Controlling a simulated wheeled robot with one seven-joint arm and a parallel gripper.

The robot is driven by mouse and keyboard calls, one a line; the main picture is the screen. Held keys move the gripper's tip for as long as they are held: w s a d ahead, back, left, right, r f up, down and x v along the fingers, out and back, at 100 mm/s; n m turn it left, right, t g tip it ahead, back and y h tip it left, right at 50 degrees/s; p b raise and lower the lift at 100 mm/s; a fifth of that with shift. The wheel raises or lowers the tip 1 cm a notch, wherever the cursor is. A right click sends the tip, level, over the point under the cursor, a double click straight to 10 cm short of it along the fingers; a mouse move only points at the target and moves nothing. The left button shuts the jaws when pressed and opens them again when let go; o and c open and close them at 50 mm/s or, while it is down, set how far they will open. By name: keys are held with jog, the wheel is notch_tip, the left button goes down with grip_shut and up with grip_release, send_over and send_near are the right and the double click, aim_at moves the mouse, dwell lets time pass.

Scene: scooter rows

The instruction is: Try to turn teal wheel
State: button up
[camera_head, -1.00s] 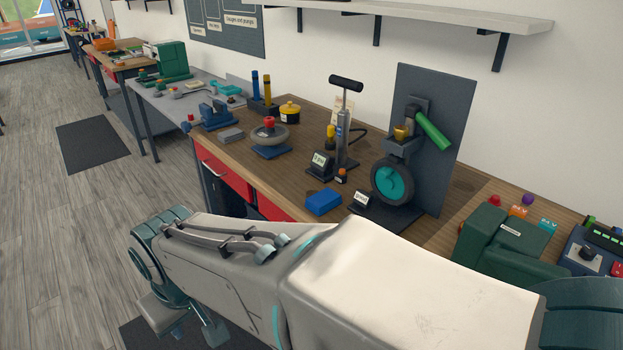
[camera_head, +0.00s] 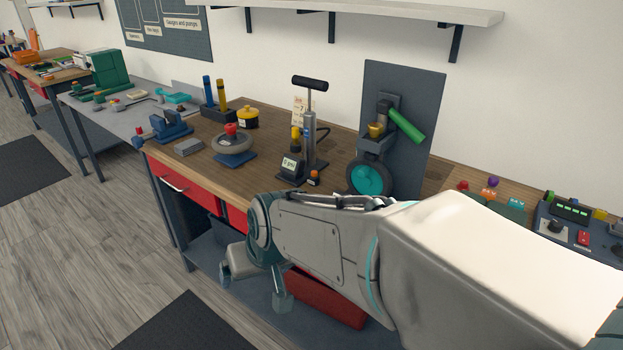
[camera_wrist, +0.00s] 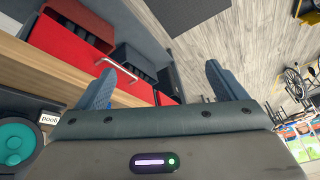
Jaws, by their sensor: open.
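The teal wheel (camera_head: 368,180), a teal hub in a black tyre, stands upright on the wooden bench before a dark upright panel (camera_head: 414,90). My arm hides its bottom edge in the head view. It also shows at the lower left of the wrist view (camera_wrist: 14,142), beside a small label partly reading "poot". My gripper (camera_head: 258,287) is in front of the bench, lower than its top and left of the wheel, apart from it. In the wrist view my gripper (camera_wrist: 163,76) is open with two blue-grey fingers spread and nothing between them.
A green handle (camera_head: 407,125) juts out above the wheel. A pump (camera_head: 310,130) and a grey disc with a red knob (camera_head: 232,142) stand to its left. Red drawers (camera_head: 185,187) lie under the bench edge. Open floor (camera_head: 110,270) is at left.

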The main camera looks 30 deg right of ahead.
jog(key=w+d+m+t, duration=0.1)
jog(key=w+m+t, duration=0.15)
jog(key=w, duration=0.45)
jog(key=m+h, duration=1)
jog(key=h, duration=0.8)
send_near(359, 174)
jog(key=shift+g, duration=0.25)
jog(key=shift+b+x, duration=1.4)
jog(key=shift+x, duration=3.5)
jog(key=shift+s, duration=0.15)
jog(key=shift+c, duration=0.3)
jog(key=c, duration=1.9)
jog(key=shift+w+a+r, duration=0.1)
jog(key=shift+w+r, duration=0.05)
jog(key=shift+w, duration=0.05)
